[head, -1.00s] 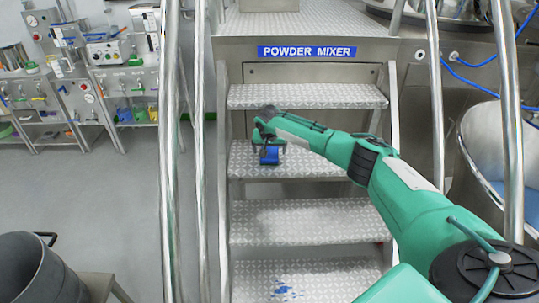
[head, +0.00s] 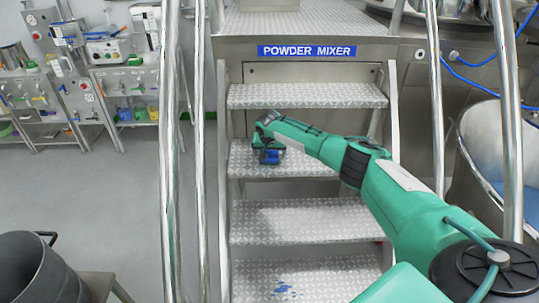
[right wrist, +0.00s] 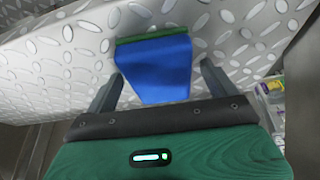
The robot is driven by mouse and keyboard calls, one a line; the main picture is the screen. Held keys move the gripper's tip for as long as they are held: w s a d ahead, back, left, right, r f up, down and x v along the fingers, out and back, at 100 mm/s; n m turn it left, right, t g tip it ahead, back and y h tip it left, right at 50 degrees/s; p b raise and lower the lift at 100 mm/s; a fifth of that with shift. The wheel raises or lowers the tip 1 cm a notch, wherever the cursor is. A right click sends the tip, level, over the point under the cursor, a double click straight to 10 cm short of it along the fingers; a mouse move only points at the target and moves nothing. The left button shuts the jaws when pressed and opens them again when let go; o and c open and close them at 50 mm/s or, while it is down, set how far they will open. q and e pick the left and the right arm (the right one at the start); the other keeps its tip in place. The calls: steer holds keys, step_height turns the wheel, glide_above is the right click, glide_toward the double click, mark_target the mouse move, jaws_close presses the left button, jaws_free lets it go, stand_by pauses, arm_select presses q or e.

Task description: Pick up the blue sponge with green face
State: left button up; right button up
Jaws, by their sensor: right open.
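The blue sponge (head: 270,156) with a green face lies on a metal stair tread, the second from the top below the sign. In the right wrist view the sponge (right wrist: 155,68) shows its blue side, with the green face (right wrist: 152,38) as a strip along its far edge. My right gripper (head: 268,152) is at the sponge, its fingers open. In the right wrist view the right gripper (right wrist: 157,82) has one finger on each side of the sponge, with a gap on both sides. My left gripper is in neither view.
Steel handrails (head: 171,150) flank the metal steps (head: 300,220). Blue stains (head: 286,291) mark the lowest visible tread. A dark grey bucket (head: 40,268) stands at the lower left, and a steel bench (head: 130,85) with equipment is at the back left.

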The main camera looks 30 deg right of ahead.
mark_target(269, 152)
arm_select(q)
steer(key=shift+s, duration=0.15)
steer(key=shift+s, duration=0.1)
arm_select(e)
steer(key=c, duration=1)
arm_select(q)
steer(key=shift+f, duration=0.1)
arm_select(e)
steer(key=shift+r, duration=0.1)
steer(key=shift+c, duration=0.2)
steer(key=shift+d+r, duration=0.1)
steer(key=shift+r, duration=0.05)
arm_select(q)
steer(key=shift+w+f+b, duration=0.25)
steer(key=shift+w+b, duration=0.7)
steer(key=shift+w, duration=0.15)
arm_select(e)
step_height(269, 152, up, 20)
